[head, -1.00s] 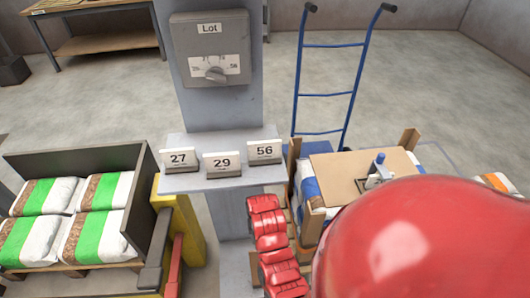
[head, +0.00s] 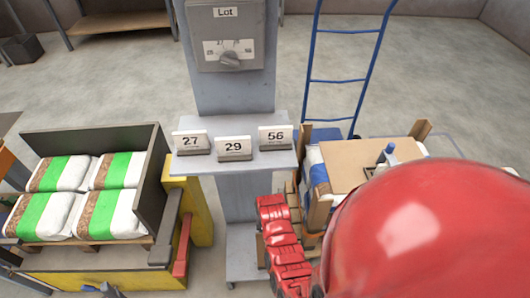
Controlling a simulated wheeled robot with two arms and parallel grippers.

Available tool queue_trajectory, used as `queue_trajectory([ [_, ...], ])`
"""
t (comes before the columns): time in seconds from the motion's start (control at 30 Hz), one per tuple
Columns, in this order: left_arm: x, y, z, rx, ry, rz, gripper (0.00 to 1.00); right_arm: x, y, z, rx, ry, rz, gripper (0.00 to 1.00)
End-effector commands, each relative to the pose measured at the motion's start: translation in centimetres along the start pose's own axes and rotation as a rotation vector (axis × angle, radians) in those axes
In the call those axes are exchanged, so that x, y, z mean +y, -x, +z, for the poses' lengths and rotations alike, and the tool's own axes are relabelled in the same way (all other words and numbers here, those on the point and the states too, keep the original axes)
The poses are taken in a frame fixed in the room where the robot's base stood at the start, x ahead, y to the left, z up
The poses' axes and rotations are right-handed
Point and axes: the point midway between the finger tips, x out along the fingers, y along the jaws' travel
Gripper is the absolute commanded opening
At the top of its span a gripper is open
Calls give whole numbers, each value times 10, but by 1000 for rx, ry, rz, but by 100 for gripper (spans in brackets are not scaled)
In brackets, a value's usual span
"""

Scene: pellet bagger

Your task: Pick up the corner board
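Tan, upright board-like strips stand at corners of the load on the right. One is at the load's near left side (head: 319,205) and another at its back right (head: 421,130). I cannot tell which of them is the corner board. Large red rounded parts of my own body cover the lower right and hide much of the load. A red segmented arm-like part reaches up in front of the load's left side. I make out no fingertips of either gripper, and nothing visibly held.
A cardboard sheet (head: 350,165) with a blue-handled tool (head: 388,154) tops the load. A blue hand truck (head: 345,80) stands behind. Number cards 27, 29 and 56 sit on a grey shelf (head: 210,165) below the Lot box (head: 228,40).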

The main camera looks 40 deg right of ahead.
Motion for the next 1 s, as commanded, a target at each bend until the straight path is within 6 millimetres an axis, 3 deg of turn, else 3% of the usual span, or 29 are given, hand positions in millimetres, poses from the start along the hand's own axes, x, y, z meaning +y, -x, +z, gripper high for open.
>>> queue_trajectory([
  [0.03,0,0,0,0,0,0,97,0,0,0,0,0,0,41],
  [0.27,0,0,0,0,0,0,97,0,0,0,1,0,0,0],
  [1.0,0,0,0,0,0,0,97,0,1,-1,2,0,0,0],
])
